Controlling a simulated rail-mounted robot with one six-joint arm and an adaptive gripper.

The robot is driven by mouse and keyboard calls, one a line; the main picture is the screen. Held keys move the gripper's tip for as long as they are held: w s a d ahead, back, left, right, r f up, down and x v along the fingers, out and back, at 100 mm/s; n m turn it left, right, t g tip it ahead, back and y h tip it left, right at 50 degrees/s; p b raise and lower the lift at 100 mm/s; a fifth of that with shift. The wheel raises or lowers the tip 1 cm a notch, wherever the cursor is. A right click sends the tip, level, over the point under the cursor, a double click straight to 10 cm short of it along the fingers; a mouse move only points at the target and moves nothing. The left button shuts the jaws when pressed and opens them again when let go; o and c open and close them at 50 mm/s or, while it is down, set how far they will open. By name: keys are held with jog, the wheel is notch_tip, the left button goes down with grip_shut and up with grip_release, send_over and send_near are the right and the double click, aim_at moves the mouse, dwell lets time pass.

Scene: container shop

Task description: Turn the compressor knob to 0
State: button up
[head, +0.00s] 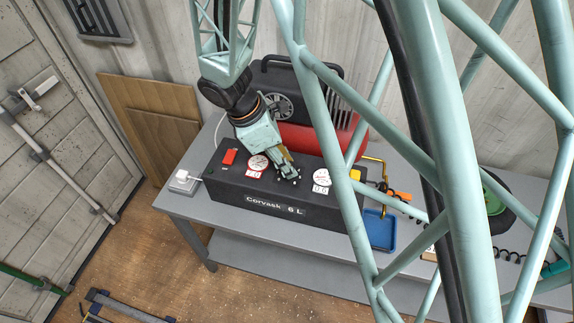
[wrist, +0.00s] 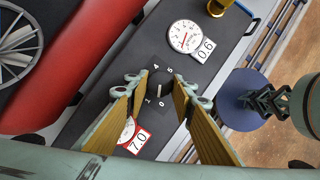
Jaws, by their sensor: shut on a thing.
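The compressor (head: 262,200) is a black box labelled "Corvask 6 L" on a grey bench, with a red tank (head: 300,138) behind it. Its black knob (wrist: 160,83) shows in the wrist view, ringed by small white numbers. The knob's pale pointer line faces down in that view, toward the 0 and close to the 1. My gripper (wrist: 159,90) has a finger on each side of the knob and is shut on it. In the head view my gripper (head: 287,174) reaches down to the panel and hides the knob.
A red-rimmed gauge (wrist: 128,131) reads 7.0, and a white gauge (wrist: 185,36) reads 0.6. A red switch (head: 229,157) is left on the panel. A blue tray (head: 380,230) and an orange tool (head: 399,195) lie to the right.

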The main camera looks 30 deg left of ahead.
jog(key=shift+s+d+n+t+y+b, duration=0.1)
jog(key=shift+n+t+y+b, duration=0.35)
jog(key=shift+n, duration=1.15)
jog(key=o, duration=0.8)
jog(key=shift+o, duration=0.2)
jog(key=shift+r, duration=0.15)
jog(key=v, duration=0.7)
jog(key=shift+r, duration=0.3)
jog(key=shift+f, duration=0.15)
